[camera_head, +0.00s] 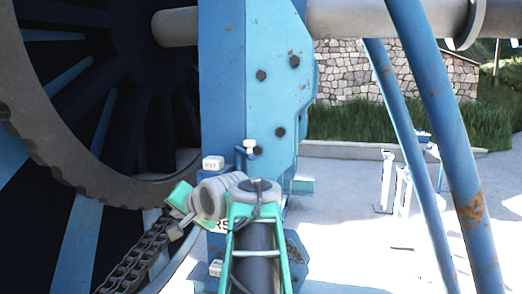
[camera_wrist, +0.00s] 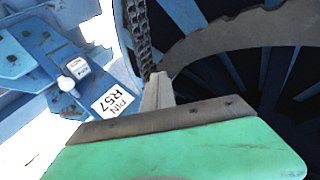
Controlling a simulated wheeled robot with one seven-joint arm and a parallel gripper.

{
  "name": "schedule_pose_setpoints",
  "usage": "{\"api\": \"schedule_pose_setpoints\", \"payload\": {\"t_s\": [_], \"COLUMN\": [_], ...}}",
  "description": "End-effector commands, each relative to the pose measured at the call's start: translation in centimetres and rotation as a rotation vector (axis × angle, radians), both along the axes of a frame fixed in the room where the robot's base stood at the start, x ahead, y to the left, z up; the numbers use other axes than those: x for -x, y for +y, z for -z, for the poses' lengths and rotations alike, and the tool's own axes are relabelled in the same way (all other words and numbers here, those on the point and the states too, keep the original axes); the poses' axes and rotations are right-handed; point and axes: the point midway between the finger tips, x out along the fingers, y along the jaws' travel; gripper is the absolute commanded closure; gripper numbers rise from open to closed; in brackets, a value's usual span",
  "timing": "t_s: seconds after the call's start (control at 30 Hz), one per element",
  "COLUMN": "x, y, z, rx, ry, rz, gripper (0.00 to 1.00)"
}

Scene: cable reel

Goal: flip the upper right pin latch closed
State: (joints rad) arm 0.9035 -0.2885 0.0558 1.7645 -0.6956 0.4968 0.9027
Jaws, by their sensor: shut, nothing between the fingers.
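My gripper (camera_wrist: 158,92) is shut and empty in the wrist view, its grey fingers together beside the chain. In the head view my gripper (camera_head: 176,232) points down and left, in front of the reel. A white label reading "PIN R57" (camera_wrist: 113,101) lies left of the fingers, apart from them. Beyond it a small white block (camera_wrist: 75,69) sits on blue metal.
The large dark reel (camera_head: 60,110) with a toothed rim fills the left. A chain (camera_head: 135,262) hangs below it, and the chain (camera_wrist: 140,35) also shows in the wrist view. The blue post (camera_head: 222,75) stands at centre. Slanted blue struts (camera_head: 440,110) stand right; pale ground lies between.

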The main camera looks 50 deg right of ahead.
Motion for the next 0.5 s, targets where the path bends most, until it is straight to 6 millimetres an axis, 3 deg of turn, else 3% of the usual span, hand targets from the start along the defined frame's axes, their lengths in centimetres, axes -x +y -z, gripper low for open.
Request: {"api": "schedule_pose_setpoints", "payload": {"t_s": [0.03,0.1,0.2,0.3,0.4,0.5], "x": [1.6,4.6,10.3,15.9,19.7,21.0], "y": [-5.2,-10.6,-16.2,-19.2,-20.2,-20.3], "z": [-2.6,-6.6,-11.0,-13.8,-15.2,-15.8], "rx": [-0.049,-0.124,-0.221,-0.302,-0.356,-0.384], "ry": [-0.095,-0.229,-0.389,-0.496,-0.554,-0.576], "rz": [0.094,0.182,0.267,0.313,0.332,0.336], "gripper": [1.0,1.0,1.0,1.0,1.0,1.0]}}
